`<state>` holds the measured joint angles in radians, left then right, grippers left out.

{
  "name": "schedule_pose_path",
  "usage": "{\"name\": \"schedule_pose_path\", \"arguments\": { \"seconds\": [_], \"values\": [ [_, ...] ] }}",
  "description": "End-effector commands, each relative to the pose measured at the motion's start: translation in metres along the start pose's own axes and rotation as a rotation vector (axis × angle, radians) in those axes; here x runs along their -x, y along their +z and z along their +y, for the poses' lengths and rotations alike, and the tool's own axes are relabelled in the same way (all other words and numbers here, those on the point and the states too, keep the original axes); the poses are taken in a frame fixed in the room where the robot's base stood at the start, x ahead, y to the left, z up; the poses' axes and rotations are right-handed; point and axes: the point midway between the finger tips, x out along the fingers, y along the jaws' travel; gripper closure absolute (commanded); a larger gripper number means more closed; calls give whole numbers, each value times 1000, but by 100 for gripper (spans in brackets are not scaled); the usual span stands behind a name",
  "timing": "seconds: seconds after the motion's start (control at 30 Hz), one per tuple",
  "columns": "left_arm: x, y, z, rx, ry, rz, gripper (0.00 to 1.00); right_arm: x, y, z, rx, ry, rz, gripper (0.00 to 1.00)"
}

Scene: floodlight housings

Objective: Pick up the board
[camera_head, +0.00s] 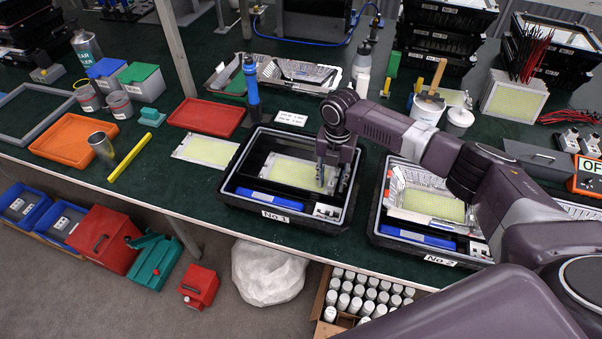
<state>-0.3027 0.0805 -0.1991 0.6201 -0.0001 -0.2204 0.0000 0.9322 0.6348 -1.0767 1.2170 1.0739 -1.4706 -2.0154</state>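A yellow LED board (291,172) with a pale edge lies inside the black housing marked No.1 (232,188). My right gripper (332,182) reaches down into this housing at the board's right end. Its two fingers look apart, one over the board's right part and one further right; whether they touch the board I cannot tell. The gripper hides part of the board's right end. A similar board (207,150) lies on the table left of the housing. Another board (433,205) sits in a silver reflector in the No.2 housing (375,222). My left gripper is not in view.
A blue bar (268,199) and a small terminal part (326,211) lie in the No.1 housing's front. A red tray (207,117), a blue bottle (252,90) and a reflector tray (290,74) stand around it.

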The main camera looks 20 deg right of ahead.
Motion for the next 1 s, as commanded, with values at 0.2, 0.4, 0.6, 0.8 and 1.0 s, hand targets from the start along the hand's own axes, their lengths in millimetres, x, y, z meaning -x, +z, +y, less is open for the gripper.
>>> {"name": "schedule_pose_path", "arguments": {
  "seconds": [0.2,0.4,0.6,0.8,1.0],
  "values": [
    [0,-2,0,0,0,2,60,-2,0,0,0,1,-1,65],
    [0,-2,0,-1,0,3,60,-1,0,0,0,1,-1,85],
    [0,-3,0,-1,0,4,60,-1,0,0,0,1,-1,100],
    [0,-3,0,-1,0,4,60,-1,0,1,0,2,-1,100],
    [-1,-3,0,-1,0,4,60,3,1,1,-1,2,-1,100]
  ]
}}
